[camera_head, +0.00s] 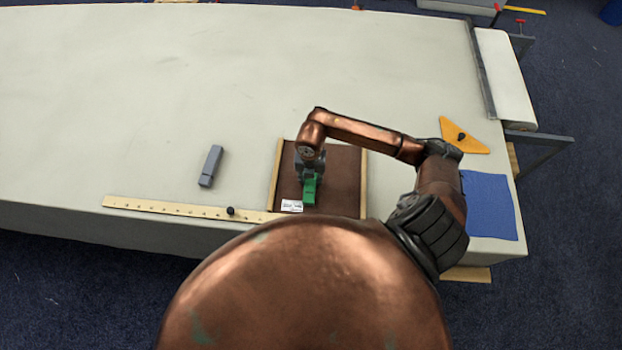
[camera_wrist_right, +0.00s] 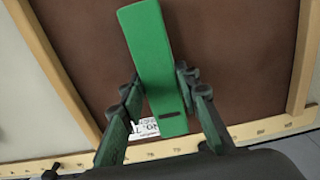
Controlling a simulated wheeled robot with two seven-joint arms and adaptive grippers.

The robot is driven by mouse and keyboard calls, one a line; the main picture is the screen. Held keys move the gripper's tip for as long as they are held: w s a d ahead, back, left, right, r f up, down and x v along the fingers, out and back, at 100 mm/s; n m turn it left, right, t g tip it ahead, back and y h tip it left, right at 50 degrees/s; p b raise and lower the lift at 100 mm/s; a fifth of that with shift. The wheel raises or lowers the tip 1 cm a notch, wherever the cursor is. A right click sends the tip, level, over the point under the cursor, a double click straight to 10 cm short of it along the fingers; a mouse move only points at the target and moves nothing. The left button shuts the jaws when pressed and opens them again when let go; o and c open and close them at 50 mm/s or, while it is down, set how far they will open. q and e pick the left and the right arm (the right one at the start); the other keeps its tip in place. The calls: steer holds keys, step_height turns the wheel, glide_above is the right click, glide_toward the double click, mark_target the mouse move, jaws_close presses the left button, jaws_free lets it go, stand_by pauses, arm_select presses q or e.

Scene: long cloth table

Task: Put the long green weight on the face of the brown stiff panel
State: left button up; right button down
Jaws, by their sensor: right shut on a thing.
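The long green weight (camera_head: 309,190) is in my right gripper (camera_head: 309,178), over the brown stiff panel (camera_head: 340,185). In the right wrist view the green weight (camera_wrist_right: 150,60) lies between the two fingers of the right gripper (camera_wrist_right: 163,105), which are shut on it. The brown panel (camera_wrist_right: 235,50) fills the background there, with light wooden strips along its sides. I cannot tell whether the weight touches the panel's face. A white label (camera_head: 292,205) lies at the panel's near left corner. My left gripper is not in view.
A wooden ruler (camera_head: 170,208) with a black knob runs along the near edge. An orange triangle (camera_head: 462,137) and a blue cloth (camera_head: 489,206) lie at the right. The table's far left is clear.

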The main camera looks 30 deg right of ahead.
mark_target(311, 181)
steer(key=c, duration=1.5)
jaws_free()
steer(key=shift+o, duration=0.2)
steer(key=shift+r, duration=0.2)
step_height(311, 181, up, 12)
steer(key=b, duration=0.1)
steer(key=shift+b, duration=0.3)
steer(key=shift+f, duration=0.15)
